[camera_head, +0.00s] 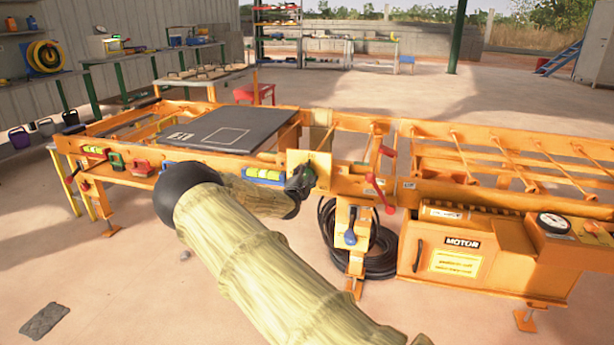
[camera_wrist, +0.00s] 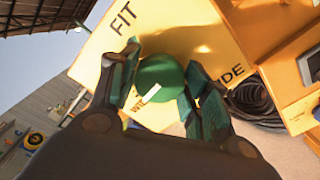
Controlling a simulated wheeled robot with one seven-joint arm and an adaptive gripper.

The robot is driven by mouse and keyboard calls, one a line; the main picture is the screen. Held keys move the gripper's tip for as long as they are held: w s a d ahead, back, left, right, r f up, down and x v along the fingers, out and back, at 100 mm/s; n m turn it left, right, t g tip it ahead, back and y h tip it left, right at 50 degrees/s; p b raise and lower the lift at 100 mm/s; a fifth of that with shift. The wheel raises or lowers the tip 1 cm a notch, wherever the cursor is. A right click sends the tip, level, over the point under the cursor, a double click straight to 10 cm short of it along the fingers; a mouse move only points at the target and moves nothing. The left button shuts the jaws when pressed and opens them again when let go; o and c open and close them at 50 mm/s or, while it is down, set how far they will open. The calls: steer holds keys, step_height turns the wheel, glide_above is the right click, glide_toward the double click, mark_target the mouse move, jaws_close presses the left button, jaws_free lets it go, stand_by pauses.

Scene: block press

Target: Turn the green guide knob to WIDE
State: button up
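The green guide knob (camera_wrist: 160,78) shows in the middle of the wrist view, with a white pointer mark toward its lower left. In the head view my gripper (camera_head: 300,180) is at the yellow plate (camera_head: 322,166) on the machine's front, and the knob is mostly hidden.
Red-handled levers (camera_head: 377,188) stand just right of the plate. A yellow and blue level vial (camera_head: 264,174) is to its left. The orange motor box (camera_head: 455,255) is at right, and a coiled black hose (camera_head: 375,250) lies below. Open floor lies in front.

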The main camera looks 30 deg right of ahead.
steer(key=o, duration=0.4)
steer(key=shift+w+a+f, duration=0.1)
steer(key=shift+w+a, duration=0.05)
steer(key=shift+a, duration=0.1)
steer(key=shift+o, duration=0.2)
steer(key=shift+d, duration=0.2)
steer(key=shift+a, duration=0.1)
steer(key=v, duration=1.2)
